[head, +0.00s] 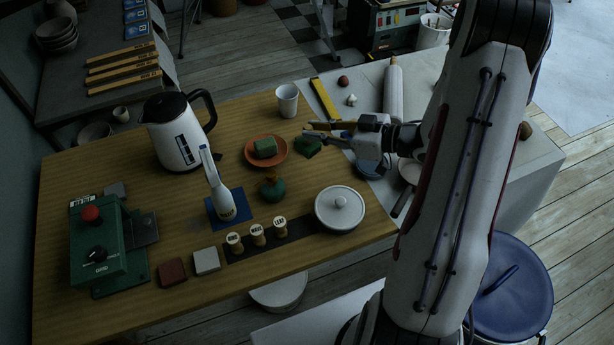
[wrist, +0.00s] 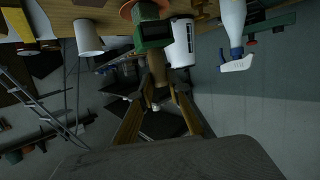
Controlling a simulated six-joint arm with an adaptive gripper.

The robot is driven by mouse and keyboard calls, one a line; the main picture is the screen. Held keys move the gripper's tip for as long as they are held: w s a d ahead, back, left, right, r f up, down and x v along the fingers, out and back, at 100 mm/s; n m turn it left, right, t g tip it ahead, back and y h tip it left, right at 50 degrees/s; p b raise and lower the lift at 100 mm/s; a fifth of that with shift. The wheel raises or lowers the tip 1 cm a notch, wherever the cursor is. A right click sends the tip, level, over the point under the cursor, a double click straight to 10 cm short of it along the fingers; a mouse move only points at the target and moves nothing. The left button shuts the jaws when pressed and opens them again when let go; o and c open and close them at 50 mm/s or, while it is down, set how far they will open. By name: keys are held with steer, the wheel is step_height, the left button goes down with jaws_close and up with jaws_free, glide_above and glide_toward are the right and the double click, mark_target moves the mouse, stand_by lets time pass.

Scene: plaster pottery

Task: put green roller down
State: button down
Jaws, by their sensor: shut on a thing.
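My gripper (head: 318,133) reaches in from the right over the table's back right part, beside the orange dish. It also shows in the wrist view (wrist: 158,88), its two fingers closed around a brown, handle-like part. The green roller (head: 307,148) appears as a dark green piece at the fingertips in the head view. In the wrist view its green head (wrist: 152,34) stands beyond the fingers. Its height above the table is hard to tell. The fingers hide part of the handle.
An orange dish (head: 285,158) with a green block (head: 265,147) is just left of the gripper. A white cup (head: 287,101) stands behind, a green vase (head: 272,187) in front. A lidded white pot (head: 340,209) is front right. A kettle (head: 172,135) stands left.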

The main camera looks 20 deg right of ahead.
mark_target(316, 150)
steer(key=shift+s+a+f, duration=0.1)
steer(key=shift+s+a, duration=0.25)
steer(key=shift+s, duration=0.05)
steer(key=shift+d+f, duration=0.1)
steer(key=shift+f, duration=2.8)
steer(key=shift+f, duration=0.15)
steer(key=shift+f, duration=1.95)
steer(key=shift+f, duration=0.75)
